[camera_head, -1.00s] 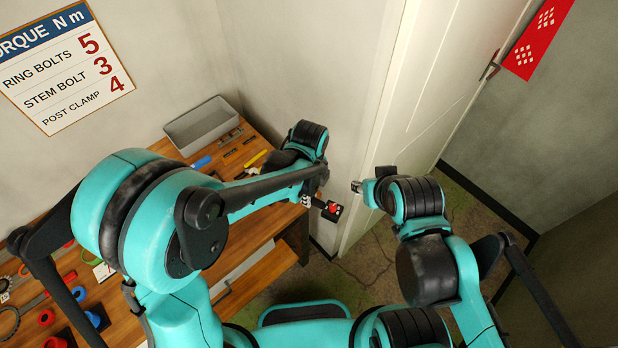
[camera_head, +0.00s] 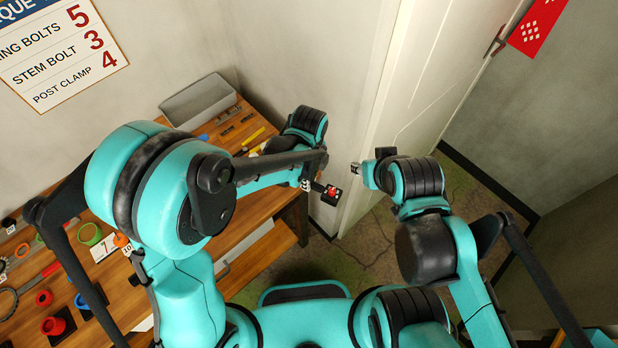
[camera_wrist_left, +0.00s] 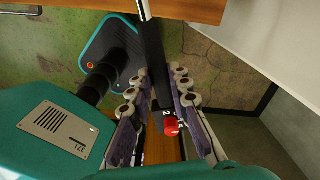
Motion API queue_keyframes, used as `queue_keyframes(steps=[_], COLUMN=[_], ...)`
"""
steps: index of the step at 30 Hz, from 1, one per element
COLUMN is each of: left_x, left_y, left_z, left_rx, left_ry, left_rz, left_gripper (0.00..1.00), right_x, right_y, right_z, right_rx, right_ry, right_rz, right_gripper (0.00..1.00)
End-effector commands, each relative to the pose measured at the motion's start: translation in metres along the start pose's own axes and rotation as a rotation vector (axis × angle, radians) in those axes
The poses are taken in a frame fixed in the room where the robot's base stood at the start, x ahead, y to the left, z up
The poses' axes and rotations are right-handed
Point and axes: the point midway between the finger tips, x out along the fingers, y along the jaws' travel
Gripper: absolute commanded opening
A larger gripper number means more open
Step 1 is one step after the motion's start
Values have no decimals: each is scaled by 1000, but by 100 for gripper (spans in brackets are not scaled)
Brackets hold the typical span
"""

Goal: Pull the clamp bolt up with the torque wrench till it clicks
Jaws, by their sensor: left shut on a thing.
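My left gripper (camera_head: 308,184) is shut on the torque wrench, off the right front corner of the bench. In the head view the wrench's dark end with a red cap (camera_head: 332,192) shows beside the fingers. In the left wrist view the wrench's black handle (camera_wrist_left: 153,62) lies between the padded fingers of my left gripper (camera_wrist_left: 157,82). The red cap is toward the camera, and a silver shaft runs out of view at the top. My right gripper (camera_head: 358,170) is near the door edge; its jaws are too small to judge. I cannot make out the clamp bolt.
The wooden bench (camera_head: 262,212) is at left, with a grey bin (camera_head: 199,100), small tools, and red and blue parts on it. A wall sign (camera_head: 62,55) lists torques, with post clamp 4. A white door (camera_head: 425,80) stands beyond the grippers.

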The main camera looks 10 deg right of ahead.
Motion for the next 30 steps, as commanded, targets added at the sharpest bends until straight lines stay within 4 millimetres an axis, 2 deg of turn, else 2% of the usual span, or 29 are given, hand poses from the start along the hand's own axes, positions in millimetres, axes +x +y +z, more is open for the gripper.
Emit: queue_keyframes(steps=[30], left_x=[5], left_y=[0], left_z=[-2], left_rx=[0], left_ry=[0], left_rz=[0], left_gripper=[0], right_x=[6], right_y=[0], right_z=[5], right_rx=[0], right_ry=[0], right_rz=[0], right_gripper=[38])
